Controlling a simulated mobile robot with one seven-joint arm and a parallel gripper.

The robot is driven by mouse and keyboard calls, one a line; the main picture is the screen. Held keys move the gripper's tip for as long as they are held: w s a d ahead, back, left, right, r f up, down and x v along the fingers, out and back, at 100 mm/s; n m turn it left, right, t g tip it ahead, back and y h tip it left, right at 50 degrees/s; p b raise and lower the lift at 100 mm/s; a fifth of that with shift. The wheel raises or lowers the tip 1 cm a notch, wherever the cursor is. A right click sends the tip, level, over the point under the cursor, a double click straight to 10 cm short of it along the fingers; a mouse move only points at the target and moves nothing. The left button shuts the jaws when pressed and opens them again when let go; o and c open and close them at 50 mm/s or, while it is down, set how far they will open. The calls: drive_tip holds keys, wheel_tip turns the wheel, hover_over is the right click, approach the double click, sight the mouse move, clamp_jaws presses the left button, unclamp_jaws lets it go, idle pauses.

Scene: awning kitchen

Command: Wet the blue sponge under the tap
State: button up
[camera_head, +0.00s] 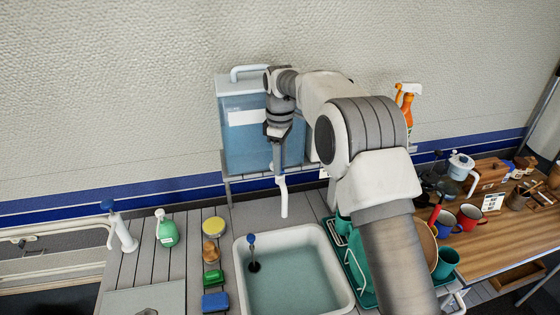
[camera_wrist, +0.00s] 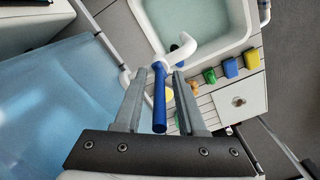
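The blue sponge (camera_head: 215,302) lies on the counter left of the sink, at the bottom of the head view. It also shows in the wrist view (camera_wrist: 230,66), in a row with other sponges. The tap's white spout (camera_head: 283,197) hangs over the sink (camera_head: 341,275), below the blue water tank (camera_head: 232,150). The tap's blue lever (camera_wrist: 159,100) stands between my fingers. My gripper (camera_wrist: 159,74) is open, with gaps on both sides of the lever. In the head view my gripper (camera_head: 278,170) points down in front of the tank. No running water shows.
A green sponge (camera_head: 213,278), an orange item (camera_head: 211,251) and a yellow round item (camera_head: 213,226) line the sink's left side. Farther left stand a green bottle (camera_head: 167,230) and a white dispenser (camera_head: 123,233). A green rack (camera_head: 357,262) is right of the sink, partly behind my arm.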

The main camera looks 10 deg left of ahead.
clamp_jaws()
idle(1.2)
